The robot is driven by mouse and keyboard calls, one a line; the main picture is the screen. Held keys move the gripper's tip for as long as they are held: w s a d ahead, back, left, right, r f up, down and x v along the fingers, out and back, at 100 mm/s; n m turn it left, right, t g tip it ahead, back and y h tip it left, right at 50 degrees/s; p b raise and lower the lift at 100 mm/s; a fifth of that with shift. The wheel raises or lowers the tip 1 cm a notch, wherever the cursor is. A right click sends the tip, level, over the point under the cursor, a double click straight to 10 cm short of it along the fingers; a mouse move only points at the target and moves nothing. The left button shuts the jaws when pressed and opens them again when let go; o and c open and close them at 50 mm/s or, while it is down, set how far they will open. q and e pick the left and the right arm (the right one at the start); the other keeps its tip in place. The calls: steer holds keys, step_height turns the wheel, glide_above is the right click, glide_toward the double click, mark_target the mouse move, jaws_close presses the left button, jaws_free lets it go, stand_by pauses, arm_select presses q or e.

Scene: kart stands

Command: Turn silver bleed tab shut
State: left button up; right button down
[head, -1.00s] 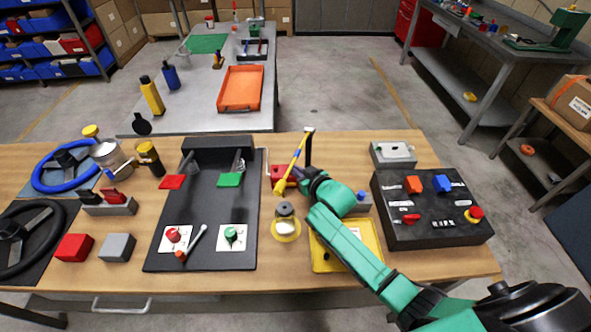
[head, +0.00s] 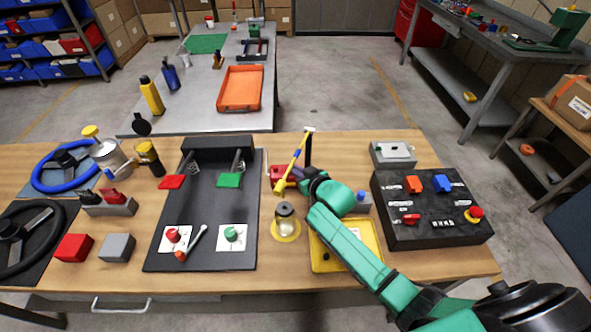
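I cannot single out the silver bleed tab for sure; a thin silver piece (head: 266,160) stands at the left of a red block (head: 278,172). My green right arm comes in from the lower right. Its gripper (head: 294,180) is beside the red block and partly hides it. A yellow and blue stick-like piece (head: 295,160) slants up across the gripper, and a dark upright post (head: 308,150) stands behind. I cannot tell whether the fingers touch or hold anything. My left gripper is not in view.
A small jar (head: 285,215) on a yellow base is just below the gripper. A yellow tray (head: 325,257) lies under my arm. The black pedal board (head: 205,205) is to the left, a black switch box (head: 430,225) to the right. A grey box (head: 393,154) stands behind.

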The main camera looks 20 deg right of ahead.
steer(key=shift+f, duration=0.1)
stand_by(0.7)
steer(key=c, duration=1)
jaws_free()
steer(key=b+v, duration=0.1)
steer(key=v, duration=1.3)
steer(key=shift+s+r, duration=0.25)
steer(key=shift+s, duration=0.05)
steer(key=shift+a, duration=0.1)
